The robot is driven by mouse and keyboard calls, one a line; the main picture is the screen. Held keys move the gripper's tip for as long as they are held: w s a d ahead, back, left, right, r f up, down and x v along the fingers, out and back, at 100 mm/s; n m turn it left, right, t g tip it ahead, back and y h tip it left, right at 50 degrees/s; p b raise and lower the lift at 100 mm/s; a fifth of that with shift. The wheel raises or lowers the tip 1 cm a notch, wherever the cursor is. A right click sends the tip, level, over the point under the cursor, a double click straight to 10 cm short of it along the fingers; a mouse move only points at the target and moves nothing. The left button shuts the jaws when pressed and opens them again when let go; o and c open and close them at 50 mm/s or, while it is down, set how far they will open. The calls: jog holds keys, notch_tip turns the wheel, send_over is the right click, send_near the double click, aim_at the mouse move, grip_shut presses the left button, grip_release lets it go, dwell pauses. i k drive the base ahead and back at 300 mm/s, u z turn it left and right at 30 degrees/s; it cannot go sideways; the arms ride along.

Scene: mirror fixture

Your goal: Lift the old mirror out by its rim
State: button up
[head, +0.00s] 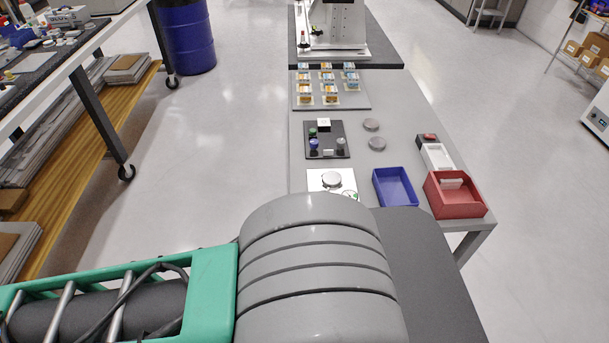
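A round silver disc (331,179), which looks like a mirror in a mount, sits on a white square plate (315,186) near the middle of the bench. The plate has green marks at its lower right, and its lower edge is hidden behind my grey arm link. Two more round grey discs, a far one (371,124) and a nearer one (377,143), lie flat on the bench behind it. I cannot tell the disc's rim in detail. My gripper is not in view; only my arm shows, across the bottom.
Right of the plate stand a blue tray (376,187), a red bin (480,209) holding something pale, and a white box (436,156). Behind are a dark board (326,152) with small parts, a grey mat (356,101) with several yellow-and-blue boxes, and a white machine (338,25).

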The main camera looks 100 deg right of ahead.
aim_at(331, 179)
jog(key=k, duration=0.55)
jog(key=z, duration=1.05)
jog(key=i, duration=0.5)
jog(key=z, duration=0.05)
